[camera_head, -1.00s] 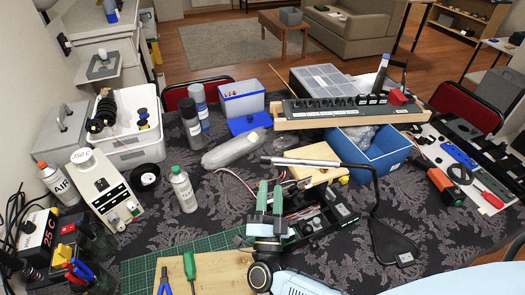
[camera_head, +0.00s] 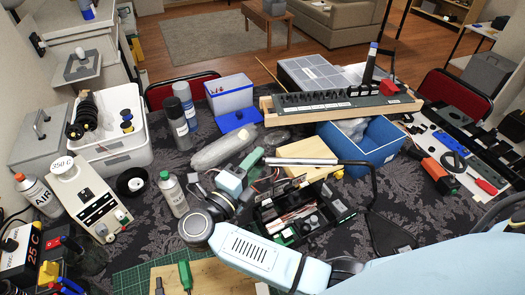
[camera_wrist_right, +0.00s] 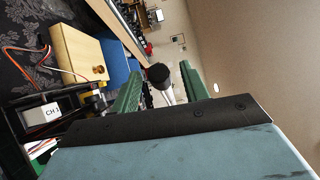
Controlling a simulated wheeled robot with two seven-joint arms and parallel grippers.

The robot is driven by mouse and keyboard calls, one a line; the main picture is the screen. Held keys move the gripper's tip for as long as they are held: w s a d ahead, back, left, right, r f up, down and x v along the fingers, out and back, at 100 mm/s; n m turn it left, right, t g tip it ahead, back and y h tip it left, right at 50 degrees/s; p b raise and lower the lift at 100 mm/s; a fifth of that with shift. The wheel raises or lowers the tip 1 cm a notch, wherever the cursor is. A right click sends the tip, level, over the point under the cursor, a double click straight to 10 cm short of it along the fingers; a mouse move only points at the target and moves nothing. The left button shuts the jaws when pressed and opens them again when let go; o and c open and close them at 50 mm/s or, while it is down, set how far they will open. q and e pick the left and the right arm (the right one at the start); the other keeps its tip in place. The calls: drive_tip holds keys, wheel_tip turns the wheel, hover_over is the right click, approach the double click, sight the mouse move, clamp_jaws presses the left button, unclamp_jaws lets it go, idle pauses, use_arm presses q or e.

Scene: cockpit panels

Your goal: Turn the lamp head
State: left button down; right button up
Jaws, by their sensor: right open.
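The lamp is a thin desk lamp. Its head is a silver bar (camera_head: 305,161) lying roughly level above the middle of the table, joined at its right end to a dark bent arm (camera_head: 374,185). My right gripper (camera_head: 257,158) is at the left end of the lamp head, with its green fingers pointing toward it. In the right wrist view, the fingers (camera_wrist_right: 161,82) are apart, and the dark round end of the lamp head (camera_wrist_right: 158,77) shows between them. Whether a finger touches it cannot be told. The lamp base is partly hidden. My left gripper is out of view.
A black tray of small parts (camera_head: 262,216) lies below the lamp head. A wooden block (camera_head: 300,150) and a blue bin (camera_head: 388,150) stand behind. A panel on a wooden frame (camera_head: 340,100) spans the back.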

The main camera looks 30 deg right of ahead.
drive_tip(key=x, duration=0.3)
drive_tip(key=shift+w+d, duration=0.1)
drive_tip(key=shift+d, duration=0.1)
